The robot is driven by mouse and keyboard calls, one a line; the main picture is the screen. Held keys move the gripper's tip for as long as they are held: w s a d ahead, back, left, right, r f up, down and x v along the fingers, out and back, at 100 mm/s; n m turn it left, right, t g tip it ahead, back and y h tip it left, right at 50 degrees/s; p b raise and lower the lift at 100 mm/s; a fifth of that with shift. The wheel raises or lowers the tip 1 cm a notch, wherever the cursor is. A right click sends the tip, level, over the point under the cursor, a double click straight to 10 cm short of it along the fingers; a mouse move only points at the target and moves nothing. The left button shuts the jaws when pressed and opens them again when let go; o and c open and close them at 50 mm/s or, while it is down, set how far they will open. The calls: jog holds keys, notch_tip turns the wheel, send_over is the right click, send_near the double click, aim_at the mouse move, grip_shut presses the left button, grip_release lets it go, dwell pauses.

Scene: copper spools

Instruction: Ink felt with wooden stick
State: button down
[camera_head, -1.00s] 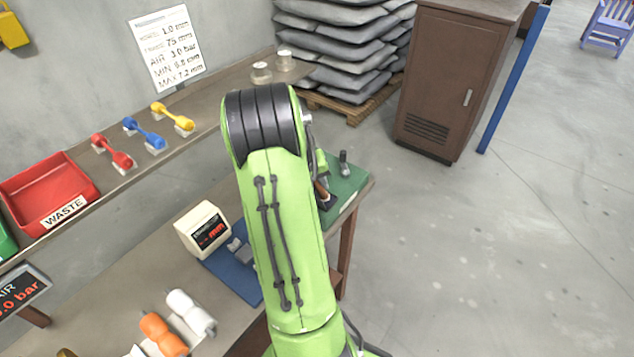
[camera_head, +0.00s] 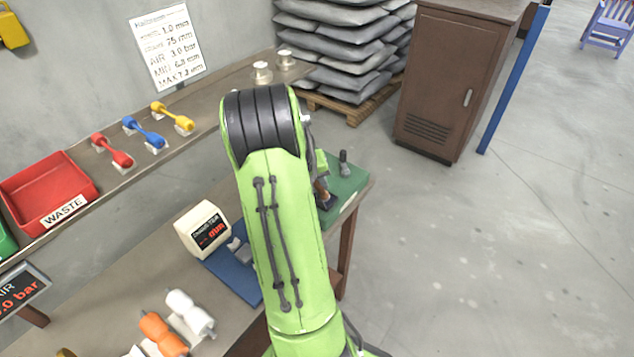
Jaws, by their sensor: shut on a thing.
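My green arm crosses the middle of the view and hides most of the work spot. Only a small part of my gripper (camera_head: 321,165) shows past the arm's right side, over the green mat; its fingertips are hard to make out. It is shut on a brown wooden stick (camera_head: 322,190), which shows just below it. A dark pad (camera_head: 328,205), which looks like the felt, lies on the green mat (camera_head: 350,180) beneath the stick. I cannot tell whether the stick touches the pad.
A small dark upright object (camera_head: 344,163) stands on the mat behind the pad. A cream display box (camera_head: 203,229), a blue mat (camera_head: 230,276), and white (camera_head: 188,313) and orange (camera_head: 160,333) spools are left of my arm. A red waste bin (camera_head: 48,190) sits on the shelf.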

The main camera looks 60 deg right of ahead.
notch_tip(320, 180, up, 7)
jog(key=p, duration=0.5)
dwell(0.4)
